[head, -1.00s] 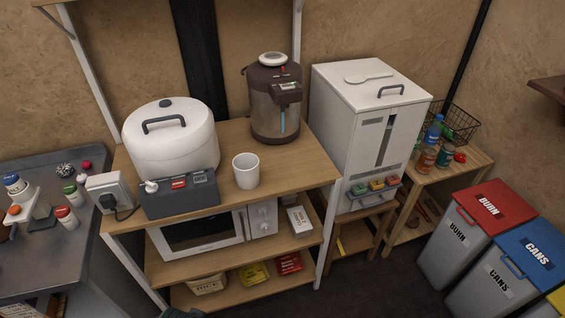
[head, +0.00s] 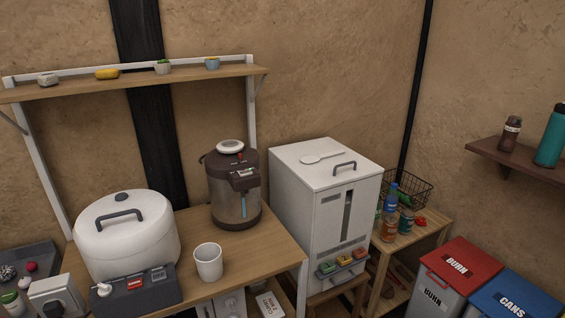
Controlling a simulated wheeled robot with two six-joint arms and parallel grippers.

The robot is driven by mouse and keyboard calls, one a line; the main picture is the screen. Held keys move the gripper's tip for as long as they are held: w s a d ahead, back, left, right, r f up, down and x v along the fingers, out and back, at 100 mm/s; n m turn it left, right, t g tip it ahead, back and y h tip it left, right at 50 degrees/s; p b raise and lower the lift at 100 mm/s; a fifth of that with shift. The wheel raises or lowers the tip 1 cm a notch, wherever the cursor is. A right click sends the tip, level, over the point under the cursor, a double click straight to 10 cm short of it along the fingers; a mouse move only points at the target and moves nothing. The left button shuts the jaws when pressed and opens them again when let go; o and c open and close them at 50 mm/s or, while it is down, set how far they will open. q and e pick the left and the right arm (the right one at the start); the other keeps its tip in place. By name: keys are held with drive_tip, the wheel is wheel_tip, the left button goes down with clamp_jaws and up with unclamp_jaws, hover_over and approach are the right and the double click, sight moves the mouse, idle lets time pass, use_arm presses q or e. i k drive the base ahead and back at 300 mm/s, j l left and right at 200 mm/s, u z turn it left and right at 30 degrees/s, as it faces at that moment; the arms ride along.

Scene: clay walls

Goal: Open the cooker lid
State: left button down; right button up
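The cooker (head: 130,252) is a round white pot with a dark grey control base, at the left on the wooden shelf unit. Its white lid (head: 105,211) is shut, with a dark arched handle and a small dark round knob on top. The base carries a red display and a white switch or knob on its front. Neither of my grippers is in view.
A white cup (head: 208,262) stands right of the cooker, with a brown water dispenser (head: 235,190) behind it. A white rice bin (head: 324,210) stands further right. An upper shelf (head: 135,84) with small items hangs above. A socket box (head: 55,297) is left of the cooker.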

sight(126, 224)
drive_tip(key=u, duration=0.35)
drive_tip(key=i+j+u, duration=0.1)
drive_tip(key=u, duration=0.25)
drive_tip(key=j+u, duration=0.1)
drive_tip(key=u, duration=0.25)
